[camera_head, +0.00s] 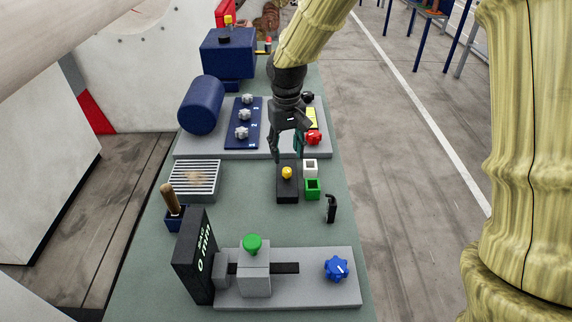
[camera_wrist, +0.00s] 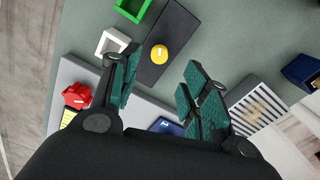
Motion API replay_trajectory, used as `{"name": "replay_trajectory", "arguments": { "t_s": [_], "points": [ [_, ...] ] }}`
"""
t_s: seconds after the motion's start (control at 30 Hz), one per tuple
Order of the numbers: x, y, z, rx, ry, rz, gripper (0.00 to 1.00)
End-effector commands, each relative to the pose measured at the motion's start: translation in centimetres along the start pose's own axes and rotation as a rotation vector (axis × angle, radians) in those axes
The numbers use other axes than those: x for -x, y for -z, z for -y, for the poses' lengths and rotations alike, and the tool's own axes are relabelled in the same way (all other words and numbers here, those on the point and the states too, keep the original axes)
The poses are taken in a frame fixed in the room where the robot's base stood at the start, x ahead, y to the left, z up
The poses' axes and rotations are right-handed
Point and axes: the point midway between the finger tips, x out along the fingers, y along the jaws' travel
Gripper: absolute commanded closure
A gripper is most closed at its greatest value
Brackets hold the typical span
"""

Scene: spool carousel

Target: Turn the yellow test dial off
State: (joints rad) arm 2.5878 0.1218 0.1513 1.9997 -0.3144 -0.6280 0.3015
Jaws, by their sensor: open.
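The yellow test dial (camera_head: 287,173) is a small round knob on a black block (camera_head: 288,195) in the middle of the bench. In the wrist view the yellow dial (camera_wrist: 159,54) sits beyond and between my fingers, with a short pale mark on its top. My gripper (camera_head: 287,155) is open and points down, just behind the dial in the head view. In the wrist view my gripper (camera_wrist: 160,85) has its teal pads apart, with nothing between them. I see no contact with the dial.
A white box (camera_head: 310,168) and green box (camera_head: 312,189) stand right beside the black block. A red knob (camera_head: 313,137) is behind them. A blue knob (camera_head: 337,268) and green knob (camera_head: 252,243) are at the front. A slotted grey box (camera_head: 194,180) is left.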

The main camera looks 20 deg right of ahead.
Motion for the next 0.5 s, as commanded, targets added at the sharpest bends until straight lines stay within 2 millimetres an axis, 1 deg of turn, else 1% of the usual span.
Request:
{"name": "replay_trajectory", "arguments": {
  "t_s": [0.1,0.3,0.5],
  "points": [
    [-1.8,-0.1,-0.1,-0.002,0.0,0.004,0.54],
    [-4.5,-0.1,-0.2,-0.003,0.0,0.002,0.54],
    [-6.4,-0.1,-0.2,-0.004,-0.001,0.001,0.54]
  ]
}}
